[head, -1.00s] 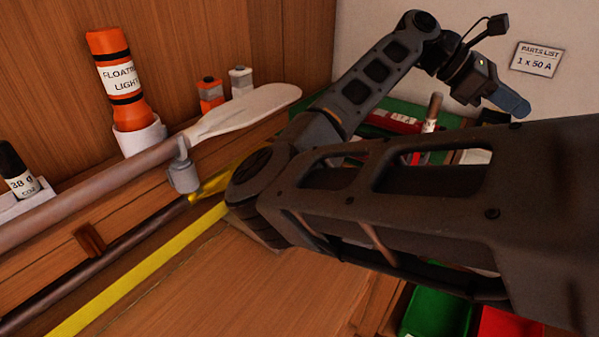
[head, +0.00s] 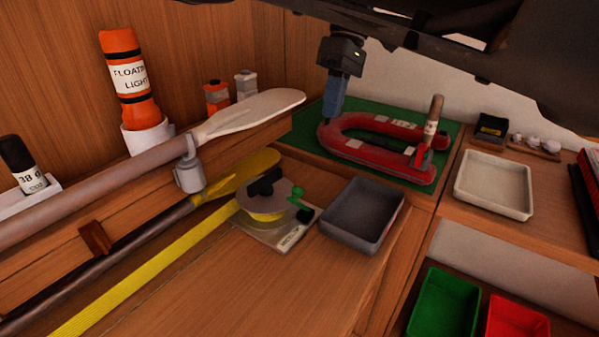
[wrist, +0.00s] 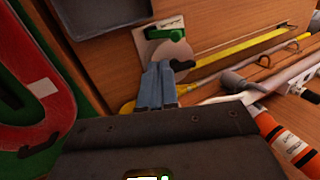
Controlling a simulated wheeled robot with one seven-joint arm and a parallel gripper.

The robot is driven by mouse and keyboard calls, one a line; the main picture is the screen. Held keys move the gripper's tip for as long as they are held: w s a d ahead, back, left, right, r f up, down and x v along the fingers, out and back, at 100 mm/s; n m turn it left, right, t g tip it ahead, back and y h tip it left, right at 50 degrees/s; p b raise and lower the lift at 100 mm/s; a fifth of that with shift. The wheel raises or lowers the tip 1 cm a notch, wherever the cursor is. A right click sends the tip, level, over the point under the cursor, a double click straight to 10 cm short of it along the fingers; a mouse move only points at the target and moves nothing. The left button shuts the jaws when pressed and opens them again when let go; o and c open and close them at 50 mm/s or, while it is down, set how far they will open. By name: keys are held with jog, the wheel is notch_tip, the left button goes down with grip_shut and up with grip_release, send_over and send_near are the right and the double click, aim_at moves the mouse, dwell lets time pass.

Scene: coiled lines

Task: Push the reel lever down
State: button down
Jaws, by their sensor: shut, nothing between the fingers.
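The reel (head: 265,213) is a pale disc with yellow webbing on a small labelled plate on the wooden bench, in the middle of the head view. A black bar (head: 266,181) crosses its top, and a green piece with a round knob (head: 297,192) sticks out at its right side. I cannot tell which is the lever. My gripper (head: 331,115), with blue fingers, is shut and empty, pointing down behind the reel over the green mat.
A grey tray (head: 362,213) stands right of the reel. A red U-shaped inflatable (head: 385,150) lies on the green mat (head: 440,135). A paddle (head: 240,113) and an orange floating light (head: 128,75) are at left. Yellow webbing (head: 150,272) runs along the bench.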

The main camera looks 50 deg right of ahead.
jog(key=shift+w+a+r, duration=0.3)
jog(key=shift+w+a, duration=0.1)
jog(key=shift+w, duration=0.1)
jog(key=p+x, duration=0.1)
jog(key=x, duration=0.3)
jog(key=a+x, duration=0.1)
jog(key=x, duration=0.4)
jog(key=p+x, duration=0.1)
jog(key=x, duration=0.3)
jog(key=shift+w+a+p, duration=0.1)
jog(key=shift+a+p, duration=0.2)
jog(key=shift+a, duration=0.1)
jog(key=shift+f+b, duration=0.1)
jog(key=shift+b, duration=0.25)
